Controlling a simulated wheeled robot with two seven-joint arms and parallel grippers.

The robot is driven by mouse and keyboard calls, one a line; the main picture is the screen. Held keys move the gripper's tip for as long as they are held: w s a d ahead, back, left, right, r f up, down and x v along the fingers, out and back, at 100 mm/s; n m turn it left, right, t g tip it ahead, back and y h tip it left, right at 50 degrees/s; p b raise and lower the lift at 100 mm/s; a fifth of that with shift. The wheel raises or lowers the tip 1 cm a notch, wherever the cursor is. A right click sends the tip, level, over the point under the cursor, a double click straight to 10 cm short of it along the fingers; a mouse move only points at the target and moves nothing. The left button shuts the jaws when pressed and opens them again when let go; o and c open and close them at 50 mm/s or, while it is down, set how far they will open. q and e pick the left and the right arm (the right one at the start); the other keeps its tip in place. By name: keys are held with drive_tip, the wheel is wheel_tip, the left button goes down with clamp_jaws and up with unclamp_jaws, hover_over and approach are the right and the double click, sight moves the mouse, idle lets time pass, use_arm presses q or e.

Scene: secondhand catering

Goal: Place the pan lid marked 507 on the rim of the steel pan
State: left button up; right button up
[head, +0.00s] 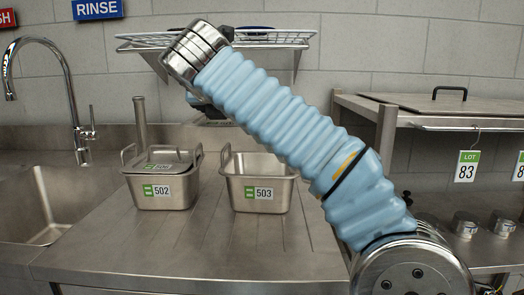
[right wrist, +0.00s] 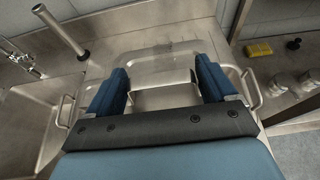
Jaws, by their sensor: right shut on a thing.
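My right gripper (right wrist: 163,88) is shut on the upright steel handle (right wrist: 165,98) of a pan lid. The lid's flat steel plate (right wrist: 160,62) seems to lie beyond the blue fingers; no number shows on it there. In the head view my arm hides most of the gripper. A steel pan marked 503 (head: 257,182) stands uncovered on the drainboard, its open rim visible. To its left stands a steel pan marked 502 (head: 162,190), with a steel lid (head: 166,157) whose green label is too small to read surely. My left gripper is not in view.
A sink (head: 40,205) with a tap (head: 78,110) lies left. A grey post (head: 140,120) stands behind the pans. A wire rack (head: 145,42) hangs on the wall. A steel unit (head: 430,110) is at right. The drainboard front (head: 190,255) is clear.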

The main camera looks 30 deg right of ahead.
drive_tip(key=d+f+b, duration=0.1)
drive_tip(key=d+f, duration=0.7)
drive_tip(key=f, duration=0.2)
drive_tip(key=shift+s+d+f, duration=0.15)
drive_tip(key=shift+s+f, duration=0.05)
drive_tip(key=shift+f, duration=0.1)
drive_tip(key=o, duration=1.1)
drive_tip(key=shift+c, duration=0.2)
drive_tip(key=v, duration=1.2)
